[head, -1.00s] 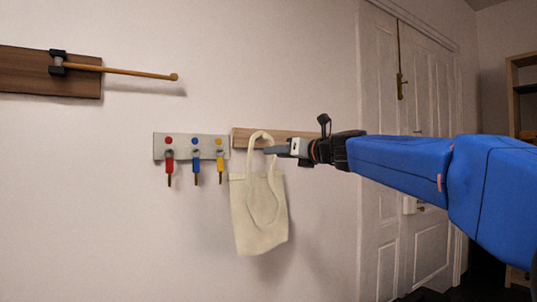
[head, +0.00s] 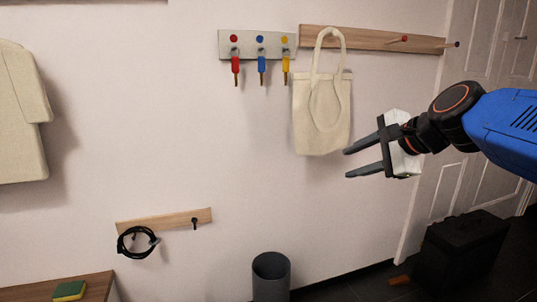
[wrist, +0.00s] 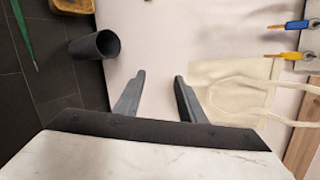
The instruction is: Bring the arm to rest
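My gripper (head: 346,164) is in the right half of the head view, its two fingers spread apart with nothing between them. It is in front of and just right of the lower part of a cream tote bag (head: 320,112). The bag hangs by its handles from a wooden peg rail (head: 370,40) on the wall. In the wrist view the open fingers (wrist: 160,80) point at bare wall, and the bag (wrist: 235,90) is to their right. My blue arm reaches in from the right edge.
A key rack (head: 257,45) with red, blue and yellow keys is left of the bag. A low rail (head: 165,220) holds a dark coiled loop (head: 137,242). A grey bin (head: 271,277) and a black box (head: 462,252) stand on the floor. A cream garment (head: 22,115) hangs left.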

